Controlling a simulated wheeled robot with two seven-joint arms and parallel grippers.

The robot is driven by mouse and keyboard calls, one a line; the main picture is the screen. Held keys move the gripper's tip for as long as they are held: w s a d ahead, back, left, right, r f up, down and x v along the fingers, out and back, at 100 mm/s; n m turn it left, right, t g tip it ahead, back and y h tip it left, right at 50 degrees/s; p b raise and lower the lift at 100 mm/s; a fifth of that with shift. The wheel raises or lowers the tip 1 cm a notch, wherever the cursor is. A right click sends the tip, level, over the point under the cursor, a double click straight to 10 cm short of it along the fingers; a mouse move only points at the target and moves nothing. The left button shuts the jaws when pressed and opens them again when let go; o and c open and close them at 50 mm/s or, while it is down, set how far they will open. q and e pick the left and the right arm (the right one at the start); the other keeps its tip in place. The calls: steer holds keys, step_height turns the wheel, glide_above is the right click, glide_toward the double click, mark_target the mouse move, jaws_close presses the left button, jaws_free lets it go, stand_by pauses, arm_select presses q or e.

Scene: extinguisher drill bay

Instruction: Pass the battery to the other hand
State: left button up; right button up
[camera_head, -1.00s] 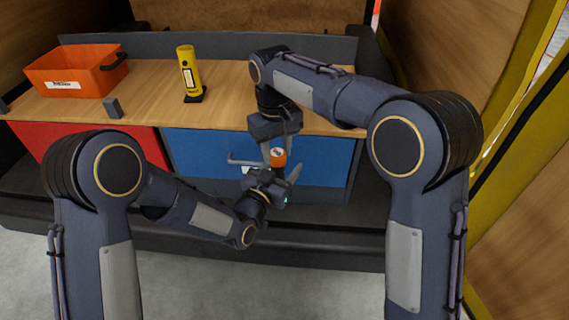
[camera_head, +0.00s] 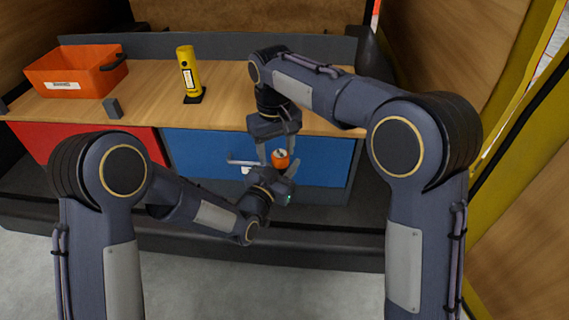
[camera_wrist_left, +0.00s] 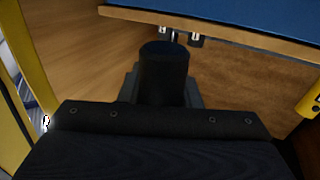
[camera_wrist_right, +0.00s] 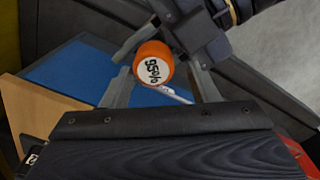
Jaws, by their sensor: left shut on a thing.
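The battery has a dark body and an orange end (camera_head: 281,158) marked "95%". My left gripper (camera_head: 276,173) is shut on it below the bench's front edge, with the orange end up. In the left wrist view its dark body (camera_wrist_left: 165,72) stands between the left fingers. My right gripper (camera_head: 277,150) reaches down from above, its fingers apart. In the right wrist view, the orange end (camera_wrist_right: 154,64) shows between the spread right fingers (camera_wrist_right: 165,68), with gaps beside it. The left fingers are partly hidden in the head view.
On the wooden bench (camera_head: 140,93) stand an orange bin (camera_head: 77,73), a yellow flashlight-like device (camera_head: 188,72) on a black base and a small grey block (camera_head: 113,108). Blue (camera_head: 210,150) and red (camera_head: 85,145) fronts are below. A wooden wall closes the right side.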

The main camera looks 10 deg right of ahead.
steer(key=shift+o, duration=0.5)
step_height(320, 180, up, 11)
steer(key=s+d+r+m+y, duration=0.15)
steer(key=s+d, duration=0.25)
steer(key=d, duration=0.4)
steer(key=s+d+f+m+t+y, duration=0.15)
steer(key=s+d+f, duration=0.25)
steer(key=s, duration=0.5)
steer(key=s+d+f+m+t+y, duration=0.1)
steer(key=s+d+f+t, duration=0.15)
steer(key=s, duration=0.65)
steer(key=s+a+f+m+t, duration=0.1)
steer(key=s+f, duration=0.6)
steer(key=f, duration=0.1)
steer(key=shift+s+m+t, duration=0.2)
steer(key=shift+m+t, duration=0.1)
